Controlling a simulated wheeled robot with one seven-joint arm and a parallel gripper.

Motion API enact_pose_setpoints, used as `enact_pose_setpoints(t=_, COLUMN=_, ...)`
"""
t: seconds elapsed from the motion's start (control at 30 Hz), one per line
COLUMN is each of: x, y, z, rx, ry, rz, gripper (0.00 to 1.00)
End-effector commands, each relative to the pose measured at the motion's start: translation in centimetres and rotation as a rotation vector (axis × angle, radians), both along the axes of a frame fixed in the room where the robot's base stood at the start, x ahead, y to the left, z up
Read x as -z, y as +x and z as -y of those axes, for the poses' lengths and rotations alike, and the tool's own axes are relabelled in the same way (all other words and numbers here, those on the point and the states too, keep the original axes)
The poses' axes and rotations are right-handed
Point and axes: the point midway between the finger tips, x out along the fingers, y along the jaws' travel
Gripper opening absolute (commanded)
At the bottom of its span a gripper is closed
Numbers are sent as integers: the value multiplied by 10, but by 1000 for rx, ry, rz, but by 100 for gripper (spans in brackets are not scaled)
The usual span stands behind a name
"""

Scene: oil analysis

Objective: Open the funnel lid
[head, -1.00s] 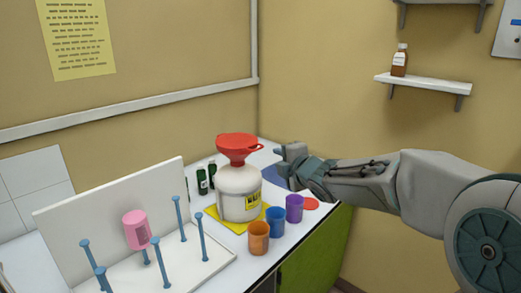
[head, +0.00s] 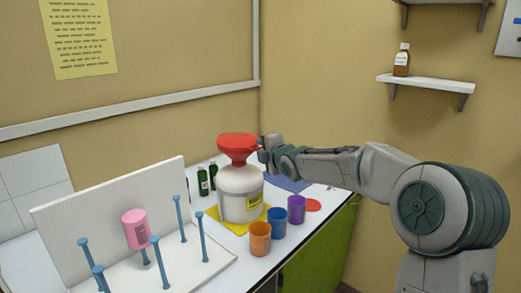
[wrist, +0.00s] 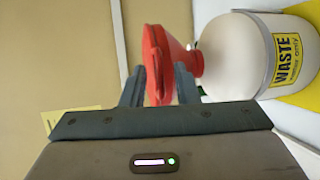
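The red funnel (head: 238,156) stands in the neck of the white waste jug (head: 240,195). Its red lid (head: 237,138) lies flat over the funnel mouth and looks closed. In the wrist view, the lid (wrist: 152,55) shows at the left of the funnel (wrist: 182,58). My gripper (head: 262,147) is at the right edge of the lid and funnel rim in the head view. In the wrist view, the two fingers of my gripper (wrist: 158,80) are apart, one on each side of the rim. Whether they touch it is hard to tell.
Orange (head: 260,239), blue (head: 276,224) and purple (head: 296,210) cups stand right of the jug. A white rack (head: 190,262) with blue pegs and a pink cup (head: 135,229) is at left.

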Motion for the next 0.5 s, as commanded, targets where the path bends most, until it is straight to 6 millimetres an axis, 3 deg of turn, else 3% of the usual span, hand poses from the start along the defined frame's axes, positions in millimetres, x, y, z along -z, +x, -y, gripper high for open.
enact_pose_setpoints(t=0.2, x=3, y=12, z=-7, rx=0, ry=0, rz=-1, gripper=28)
enact_pose_setpoints(t=0.5, x=4, y=14, z=-8, rx=0, ry=-1, rz=0, gripper=28)
